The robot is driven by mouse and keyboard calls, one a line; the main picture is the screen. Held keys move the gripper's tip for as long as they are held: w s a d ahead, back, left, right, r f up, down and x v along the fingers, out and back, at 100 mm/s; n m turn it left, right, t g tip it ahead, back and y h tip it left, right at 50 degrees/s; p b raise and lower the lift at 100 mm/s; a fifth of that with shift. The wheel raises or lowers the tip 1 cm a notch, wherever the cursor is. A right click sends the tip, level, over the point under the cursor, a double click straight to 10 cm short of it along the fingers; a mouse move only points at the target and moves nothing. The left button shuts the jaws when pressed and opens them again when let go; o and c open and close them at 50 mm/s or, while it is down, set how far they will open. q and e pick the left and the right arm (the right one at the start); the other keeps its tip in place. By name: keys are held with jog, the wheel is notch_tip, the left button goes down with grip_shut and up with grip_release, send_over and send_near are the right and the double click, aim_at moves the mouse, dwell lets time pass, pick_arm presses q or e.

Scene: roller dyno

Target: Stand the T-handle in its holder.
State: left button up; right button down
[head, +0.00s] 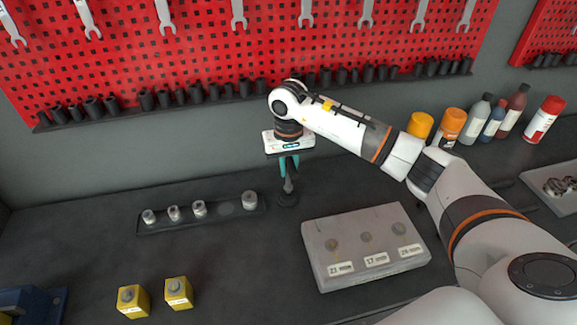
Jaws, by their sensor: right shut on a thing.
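My right gripper (289,166) points straight down over the bench, left of the grey block. The upper part of the T-handle is hidden between the fingers. My left gripper is not in view.
A dark rail (170,226) with several sockets lies to the left. A grey block (365,275) with size labels is at the front right. Two yellow blocks (131,302) stand at the front left. Bottles and cans (480,118) line the back right. Bench left of the rail is clear.

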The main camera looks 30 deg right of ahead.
dwell(0.3)
jog(key=shift+f+b, duration=0.2)
jog(key=shift+b, duration=0.25)
jog(key=shift+f+b, duration=0.8)
grip_release()
dwell(0.6)
jog(key=shift+r, duration=0.2)
dwell(0.3)
jog(key=shift+r+p, duration=1.6)
jog(key=shift+r, duration=1.75)
